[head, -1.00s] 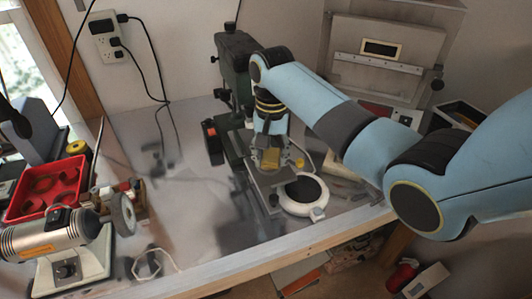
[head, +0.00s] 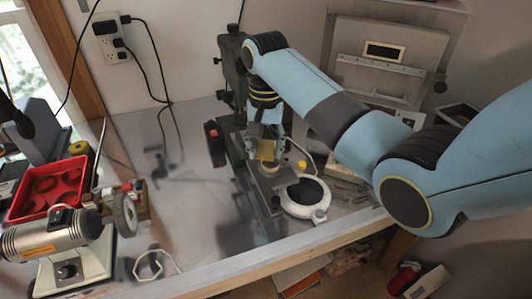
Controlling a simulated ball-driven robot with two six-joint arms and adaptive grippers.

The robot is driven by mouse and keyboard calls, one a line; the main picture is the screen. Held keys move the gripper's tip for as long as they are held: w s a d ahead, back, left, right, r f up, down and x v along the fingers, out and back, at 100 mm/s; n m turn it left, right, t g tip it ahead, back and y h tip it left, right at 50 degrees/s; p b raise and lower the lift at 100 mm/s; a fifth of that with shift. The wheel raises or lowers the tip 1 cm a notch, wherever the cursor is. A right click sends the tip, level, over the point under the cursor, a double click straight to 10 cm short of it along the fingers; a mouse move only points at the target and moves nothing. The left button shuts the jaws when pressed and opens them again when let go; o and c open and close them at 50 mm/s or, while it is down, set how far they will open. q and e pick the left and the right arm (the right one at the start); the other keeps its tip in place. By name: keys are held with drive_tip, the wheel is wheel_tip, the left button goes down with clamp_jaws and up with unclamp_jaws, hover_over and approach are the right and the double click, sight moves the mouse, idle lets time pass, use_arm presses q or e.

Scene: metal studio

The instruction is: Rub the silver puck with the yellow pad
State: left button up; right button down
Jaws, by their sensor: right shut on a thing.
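My right gripper (head: 267,133) points down over the flat stage of the dark green machine and is shut on the yellow pad (head: 266,150). The pad is tilted, and its broad face shows toward me. Just below the pad, a small pale round thing (head: 262,168) sits on the stage; it looks like the silver puck, partly hidden by the pad. I cannot tell whether pad and puck touch. My left gripper is not in view.
The dark green machine (head: 233,70) stands close behind and left of my right gripper. A white ring-shaped device (head: 304,212) is in front of the stage. A red tray (head: 48,188) and a bench grinder (head: 60,236) stand at left. The bench between is mostly clear.

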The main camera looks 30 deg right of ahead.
drive_tip(key=shift+r, duration=3.15)
